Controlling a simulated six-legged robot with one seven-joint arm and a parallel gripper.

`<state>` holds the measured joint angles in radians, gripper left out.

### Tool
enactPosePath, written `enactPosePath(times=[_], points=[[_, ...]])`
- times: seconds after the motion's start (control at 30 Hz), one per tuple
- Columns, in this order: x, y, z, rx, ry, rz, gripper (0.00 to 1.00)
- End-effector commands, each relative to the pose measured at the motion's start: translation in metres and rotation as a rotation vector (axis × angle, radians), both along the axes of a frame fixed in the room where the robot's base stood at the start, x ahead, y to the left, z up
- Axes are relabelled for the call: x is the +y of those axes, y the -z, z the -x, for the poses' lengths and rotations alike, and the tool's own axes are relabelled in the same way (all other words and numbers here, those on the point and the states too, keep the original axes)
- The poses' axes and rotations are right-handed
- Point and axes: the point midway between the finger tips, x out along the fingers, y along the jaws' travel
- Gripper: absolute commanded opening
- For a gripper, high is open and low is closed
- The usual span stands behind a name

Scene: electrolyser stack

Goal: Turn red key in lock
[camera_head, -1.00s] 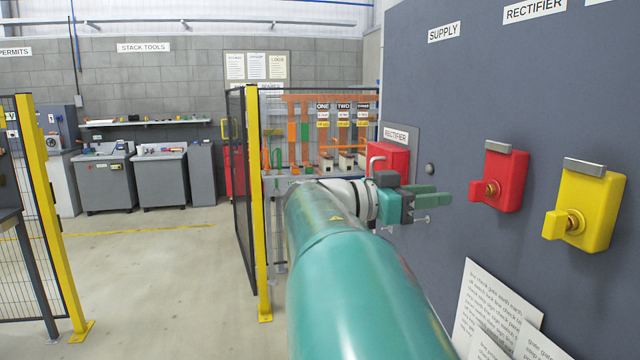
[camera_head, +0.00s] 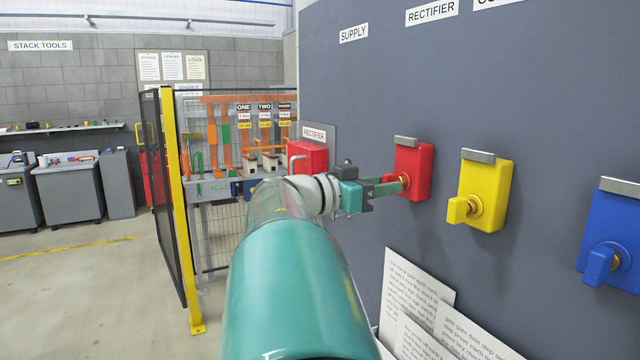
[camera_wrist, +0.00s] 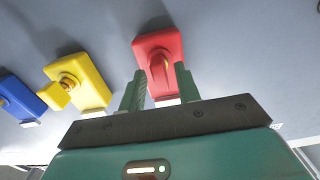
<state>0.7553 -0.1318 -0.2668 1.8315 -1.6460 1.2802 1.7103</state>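The red lock (camera_head: 416,172) is mounted on the grey panel in the head view, under the SUPPLY label. Its red key (camera_head: 396,181) sticks out toward my gripper. In the wrist view the red lock (camera_wrist: 157,45) is upper centre, with the red key (camera_wrist: 161,75) pointing down the picture. My gripper (camera_head: 388,187) is at the key. In the wrist view my gripper's fingers (camera_wrist: 159,88) stand apart on either side of the key, with small gaps showing. The lock's brass barrel is mostly hidden behind the key.
A yellow lock with key (camera_head: 483,192) and a blue lock with key (camera_head: 612,235) sit to the right on the same panel. Printed sheets (camera_head: 415,300) lean below. A red box (camera_head: 308,158) with a handle is left of the gripper. A yellow fence post (camera_head: 180,210) stands farther left.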

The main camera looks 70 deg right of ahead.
Motion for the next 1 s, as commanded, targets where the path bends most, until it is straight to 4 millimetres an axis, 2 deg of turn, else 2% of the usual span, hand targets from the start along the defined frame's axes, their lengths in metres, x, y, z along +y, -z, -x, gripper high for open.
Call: enactPosePath(times=[0.07, 0.2, 0.23, 0.63, 1.0], points=[[0.0002, 0.0000, -0.0001, 0.000, 0.000, 0.000, 0.29], [0.0003, 0.0000, -0.0003, 0.000, 0.000, 0.000, 0.01], [0.0003, 0.0000, -0.0003, 0.000, 0.000, 0.000, 0.00], [-0.0005, -0.0001, 0.0004, 0.008, 0.000, -0.007, 0.00], [-0.0006, -0.0002, 0.0004, 0.226, -0.001, -0.199, 0.00]])
